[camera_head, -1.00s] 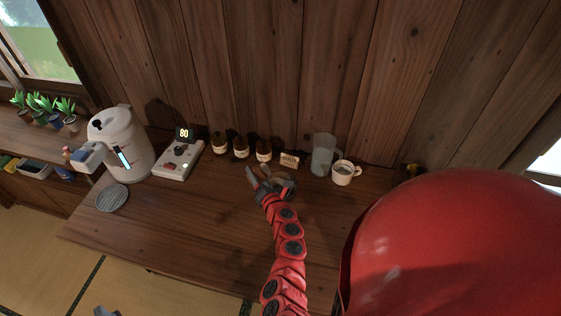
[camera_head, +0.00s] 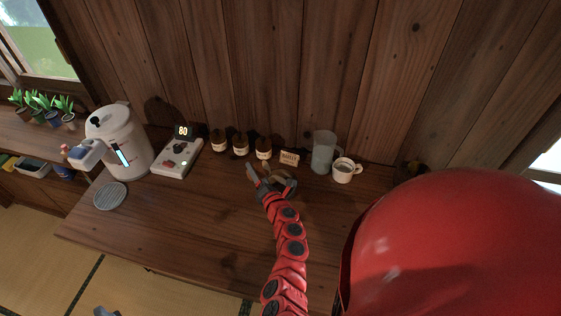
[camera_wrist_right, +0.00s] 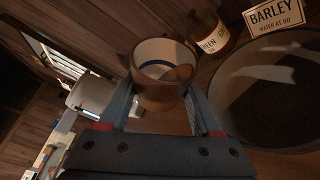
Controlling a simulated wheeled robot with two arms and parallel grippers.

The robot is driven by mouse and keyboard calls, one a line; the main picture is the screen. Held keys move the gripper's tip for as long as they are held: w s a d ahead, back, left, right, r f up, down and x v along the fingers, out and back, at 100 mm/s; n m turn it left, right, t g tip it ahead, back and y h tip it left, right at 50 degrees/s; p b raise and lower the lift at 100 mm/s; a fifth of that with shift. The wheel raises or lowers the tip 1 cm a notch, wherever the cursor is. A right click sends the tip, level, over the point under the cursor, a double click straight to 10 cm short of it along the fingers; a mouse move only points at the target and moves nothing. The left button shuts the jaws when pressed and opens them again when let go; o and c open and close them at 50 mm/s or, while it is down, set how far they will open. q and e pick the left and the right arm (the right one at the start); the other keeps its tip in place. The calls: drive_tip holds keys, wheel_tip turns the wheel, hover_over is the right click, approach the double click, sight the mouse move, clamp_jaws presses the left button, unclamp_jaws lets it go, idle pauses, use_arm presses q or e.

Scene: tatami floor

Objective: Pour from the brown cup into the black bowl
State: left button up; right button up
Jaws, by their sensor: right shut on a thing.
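My right gripper (camera_head: 268,180) is over the wooden table, near the row of brown bottles. In the right wrist view its two fingers (camera_wrist_right: 165,112) are shut on the brown cup (camera_wrist_right: 160,97), one on each side. The cup's pale inside with a dark blue ring shows, and its mouth looks close to upright. The black bowl (camera_wrist_right: 262,137) is just right of the cup in that view, wide and dark inside with lighter streaks. In the head view my gripper largely hides cup and bowl. A small blue-grey part at the bottom edge may be my left gripper (camera_head: 105,311).
Brown bottles (camera_head: 240,146) and a barley card (camera_head: 289,158) stand behind the bowl. A glass pitcher (camera_head: 323,155) and a white mug (camera_head: 343,173) are to the right. A kettle (camera_head: 123,140), a scale-like device (camera_head: 178,155) and a round grey coaster (camera_head: 110,196) are left. The front table is clear.

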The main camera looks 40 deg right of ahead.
drive_tip(key=shift+d+r+m+t+b, duration=0.1)
drive_tip(key=shift+r+m+t+b, duration=0.4)
drive_tip(key=shift+m+b, duration=0.5)
idle(0.6)
drive_tip(key=shift+s+d+f+m+t+b, duration=0.2)
drive_tip(key=shift+s+d+f+m+b, duration=0.05)
drive_tip(key=shift+d+m+b, duration=0.15)
drive_tip(key=shift+s+d+f+m+t+b, duration=0.2)
drive_tip(key=shift+s+d+m+b, duration=0.05)
drive_tip(key=shift+d+m, duration=0.15)
idle(0.5)
drive_tip(key=shift+s+d+r+m+t+h, duration=0.15)
drive_tip(key=shift+r+m+t+h, duration=0.1)
drive_tip(key=shift+m, duration=0.5)
drive_tip(key=shift+s+d+r+m+t+h, duration=0.15)
drive_tip(key=shift+r+m, duration=0.1)
drive_tip(key=shift+m, duration=0.5)
idle(0.8)
